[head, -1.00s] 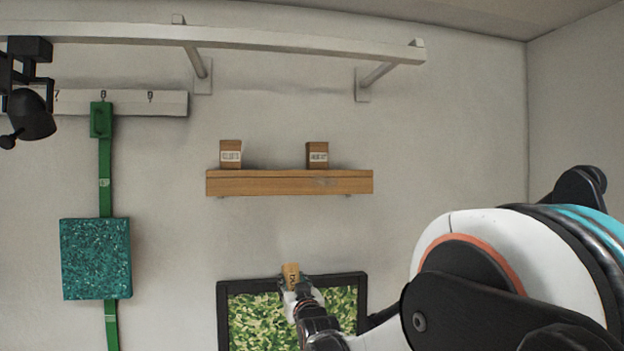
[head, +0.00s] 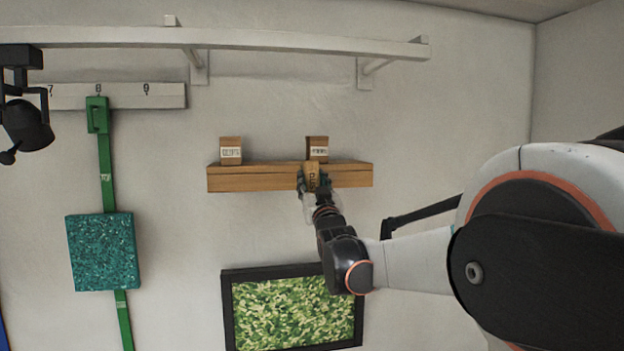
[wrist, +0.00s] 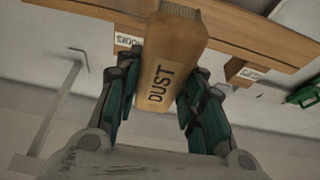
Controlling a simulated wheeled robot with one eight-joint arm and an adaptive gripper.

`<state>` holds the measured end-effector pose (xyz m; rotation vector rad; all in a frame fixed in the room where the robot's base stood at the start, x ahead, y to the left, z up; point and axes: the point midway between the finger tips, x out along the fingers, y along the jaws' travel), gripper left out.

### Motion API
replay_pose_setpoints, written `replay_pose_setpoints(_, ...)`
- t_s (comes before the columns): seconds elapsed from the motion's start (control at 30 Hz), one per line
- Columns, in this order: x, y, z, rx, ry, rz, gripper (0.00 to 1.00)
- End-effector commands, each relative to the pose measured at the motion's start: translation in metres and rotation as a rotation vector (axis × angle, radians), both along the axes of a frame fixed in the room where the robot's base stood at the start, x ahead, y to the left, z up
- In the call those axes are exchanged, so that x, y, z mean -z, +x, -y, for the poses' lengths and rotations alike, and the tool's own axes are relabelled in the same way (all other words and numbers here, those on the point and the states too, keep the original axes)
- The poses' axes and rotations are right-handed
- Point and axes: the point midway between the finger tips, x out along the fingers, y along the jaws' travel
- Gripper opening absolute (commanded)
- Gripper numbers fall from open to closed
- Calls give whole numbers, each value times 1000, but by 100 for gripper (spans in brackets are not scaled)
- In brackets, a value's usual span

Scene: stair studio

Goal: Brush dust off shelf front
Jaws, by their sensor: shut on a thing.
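A wooden shelf (head: 250,180) is fixed to the wall, its long front face toward me. It also crosses the top of the wrist view (wrist: 238,32). My gripper (head: 314,185) is shut on a wooden brush marked DUST (wrist: 172,62). In the head view the brush (head: 311,176) is in front of the right half of the shelf front. In the wrist view its bristle end overlaps the shelf; I cannot tell whether it touches. The dust seen earlier on the shelf front is hidden behind the brush and gripper.
Two small labelled wooden boxes stand on the shelf, one left (head: 231,150) and one right (head: 318,148). A white rail (head: 260,40) runs above. A framed green picture (head: 228,310) hangs below. A teal panel (head: 104,252) hangs left on a green strap.

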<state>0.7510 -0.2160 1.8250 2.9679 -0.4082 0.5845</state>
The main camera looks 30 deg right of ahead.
Motion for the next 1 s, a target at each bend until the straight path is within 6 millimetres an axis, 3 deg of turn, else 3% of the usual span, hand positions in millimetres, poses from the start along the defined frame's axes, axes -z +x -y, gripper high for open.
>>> replay_pose_setpoints(0.5, 1, 45, 13, 0, 0, -1, 17)
replay_pose_setpoints(1.0, 1, 55, 16, 0, 1, -2, 17)
